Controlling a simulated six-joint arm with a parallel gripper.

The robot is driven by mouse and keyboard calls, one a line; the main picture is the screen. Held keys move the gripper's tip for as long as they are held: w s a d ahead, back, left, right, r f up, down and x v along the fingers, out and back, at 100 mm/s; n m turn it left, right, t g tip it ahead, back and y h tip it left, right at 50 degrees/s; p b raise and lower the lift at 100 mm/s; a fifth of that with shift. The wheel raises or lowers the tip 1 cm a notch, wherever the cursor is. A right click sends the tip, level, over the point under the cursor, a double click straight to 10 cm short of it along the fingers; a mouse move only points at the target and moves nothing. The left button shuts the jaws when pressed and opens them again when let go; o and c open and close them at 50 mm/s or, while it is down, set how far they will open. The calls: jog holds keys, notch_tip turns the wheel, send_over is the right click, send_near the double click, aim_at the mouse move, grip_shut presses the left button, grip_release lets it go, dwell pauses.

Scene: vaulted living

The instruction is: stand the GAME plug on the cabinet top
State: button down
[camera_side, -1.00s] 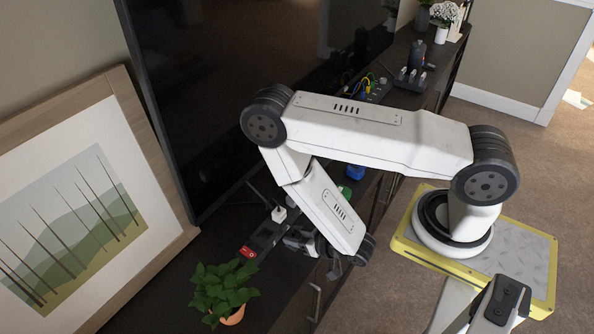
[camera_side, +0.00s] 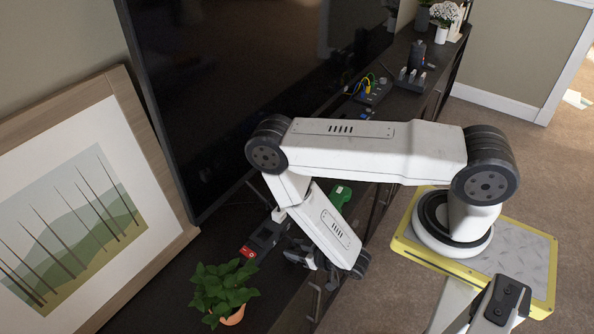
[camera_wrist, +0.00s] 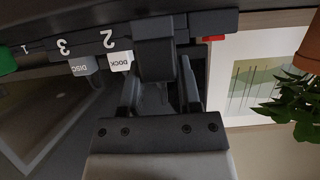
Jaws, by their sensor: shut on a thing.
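My gripper (camera_wrist: 158,88) is shut on a dark grey plug (camera_wrist: 155,52) at the dark power strip (camera_wrist: 195,25) in the wrist view. No label shows on this plug, so I cannot read whether it is the GAME plug. I cannot tell whether it is still seated in the strip. In the side view my gripper (camera_side: 300,257) is low beside the strip (camera_side: 265,237), and the forearm partly hides it. The dark cabinet top (camera_side: 165,292) runs along under the television.
A white DOCK plug (camera_wrist: 120,62) and a grey DISC plug (camera_wrist: 84,65) sit beside the held one. A green object (camera_side: 341,196) lies behind my arm. A potted plant (camera_side: 224,290) stands near the strip's red-switch end.

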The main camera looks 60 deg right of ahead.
jog(key=shift+f, duration=0.2)
jog(key=shift+c, duration=1.5)
grip_release()
jog(key=shift+s+r, duration=0.1)
jog(key=shift+r, duration=0.05)
jog(key=v, duration=1.1)
jog(key=shift+s, duration=0.25)
jog(key=shift+s+r, duration=0.15)
